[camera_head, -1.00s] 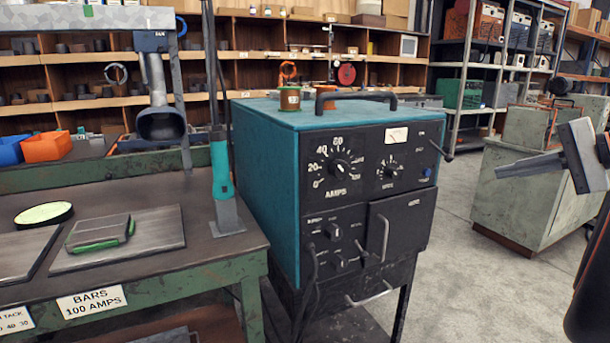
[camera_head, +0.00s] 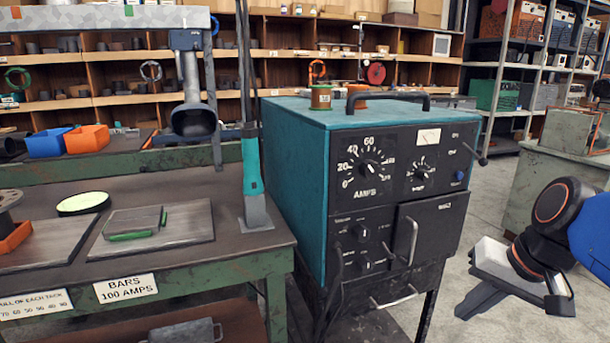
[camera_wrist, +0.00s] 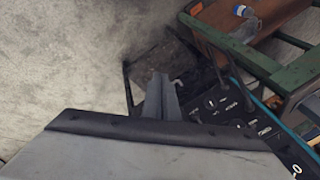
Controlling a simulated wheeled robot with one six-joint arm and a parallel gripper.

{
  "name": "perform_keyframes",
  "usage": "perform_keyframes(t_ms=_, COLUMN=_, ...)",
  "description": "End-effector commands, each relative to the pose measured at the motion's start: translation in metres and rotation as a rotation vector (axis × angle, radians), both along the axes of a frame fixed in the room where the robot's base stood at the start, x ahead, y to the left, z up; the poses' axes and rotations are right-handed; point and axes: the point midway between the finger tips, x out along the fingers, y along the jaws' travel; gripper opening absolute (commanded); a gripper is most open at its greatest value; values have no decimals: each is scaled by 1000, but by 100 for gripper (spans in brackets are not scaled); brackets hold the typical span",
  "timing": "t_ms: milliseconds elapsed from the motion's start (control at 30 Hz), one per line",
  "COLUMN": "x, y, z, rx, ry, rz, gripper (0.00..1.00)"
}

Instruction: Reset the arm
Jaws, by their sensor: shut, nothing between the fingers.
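My gripper (camera_head: 464,308) hangs at the lower right of the head view, to the right of the teal welding machine (camera_head: 296,170) and in front of it. Its grey fingers are together, point down and left, and hold nothing. In the wrist view the closed fingers (camera_wrist: 161,97) show beyond the pale grey gripper body, over the concrete floor and the machine's dark stand. My blue and black arm links enter from the right edge of the head view. The rest of my arm is out of view.
A green workbench (camera_head: 190,270) with metal plates stands left of the machine. A grey-green cabinet (camera_head: 530,190) stands behind my arm at right. Shelves (camera_head: 110,92) line the back wall. Concrete floor (camera_head: 485,212) is open between machine and cabinet.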

Motion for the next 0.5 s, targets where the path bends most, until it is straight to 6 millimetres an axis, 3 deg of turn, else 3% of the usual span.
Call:
perform_keyframes(t_ms=300, x=-35, y=10, z=-47, rx=-243, ry=-60, rz=223, gripper=0)
perform_keyframes(t_ms=500, x=-44, y=10, z=-62, rx=-336, ry=-102, rz=314, gripper=0)
